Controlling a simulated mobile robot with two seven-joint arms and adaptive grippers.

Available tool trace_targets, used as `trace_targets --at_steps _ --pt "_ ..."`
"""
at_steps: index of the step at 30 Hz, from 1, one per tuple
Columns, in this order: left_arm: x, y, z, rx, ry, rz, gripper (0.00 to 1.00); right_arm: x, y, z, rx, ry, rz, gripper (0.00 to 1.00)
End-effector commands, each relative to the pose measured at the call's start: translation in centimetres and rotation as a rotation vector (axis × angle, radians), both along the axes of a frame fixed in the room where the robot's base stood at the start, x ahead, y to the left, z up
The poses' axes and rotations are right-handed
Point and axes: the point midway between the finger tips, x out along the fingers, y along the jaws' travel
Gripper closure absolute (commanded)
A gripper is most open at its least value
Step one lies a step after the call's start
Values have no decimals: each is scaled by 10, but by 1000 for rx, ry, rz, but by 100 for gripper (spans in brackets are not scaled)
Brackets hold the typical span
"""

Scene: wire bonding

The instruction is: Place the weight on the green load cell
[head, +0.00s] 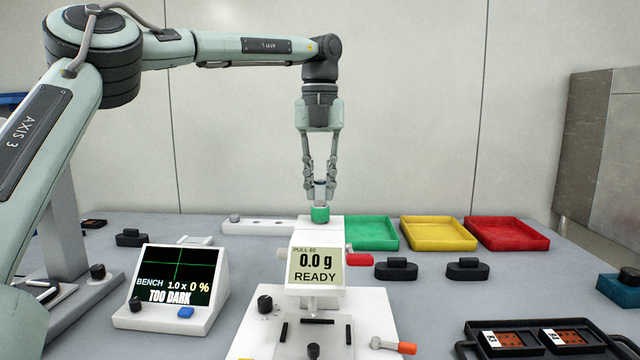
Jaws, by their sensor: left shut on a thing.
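My left gripper (320,184) points straight down above the pull tester, its fingers shut on the small silver weight (320,192). The fingers hide part of the weight. The green load cell (320,215) is a short green cylinder on top of the white tester (317,235), directly below the weight. The weight's lower end is right at the load cell's top; I cannot tell whether they touch. The tester's display (316,264) reads 0.0 g and READY. My right gripper is not in view.
A white holder strip (262,228) with a small knob-like piece lies left of the load cell. Green (371,234), yellow (437,234) and red (507,234) trays stand to the right. A bench screen (176,278) reads TOO DARK. A black tray (540,340) lies front right.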

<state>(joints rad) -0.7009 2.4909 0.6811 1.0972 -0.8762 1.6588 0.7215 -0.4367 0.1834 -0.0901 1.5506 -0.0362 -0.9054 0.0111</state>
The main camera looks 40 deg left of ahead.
Motion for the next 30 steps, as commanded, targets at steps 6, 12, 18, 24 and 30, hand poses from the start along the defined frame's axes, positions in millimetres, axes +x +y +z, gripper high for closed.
trace_targets --at_steps 6,12,18,24,30 --pt "0 0 0 0 0 0 92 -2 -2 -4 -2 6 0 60" --pt "0 0 -2 0 0 0 71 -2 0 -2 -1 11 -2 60" --pt "0 0 -2 0 0 0 61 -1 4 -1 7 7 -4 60" --pt "0 0 0 0 -1 0 61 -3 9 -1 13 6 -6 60" --pt "-14 9 23 -1 -5 4 61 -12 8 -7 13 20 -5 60"
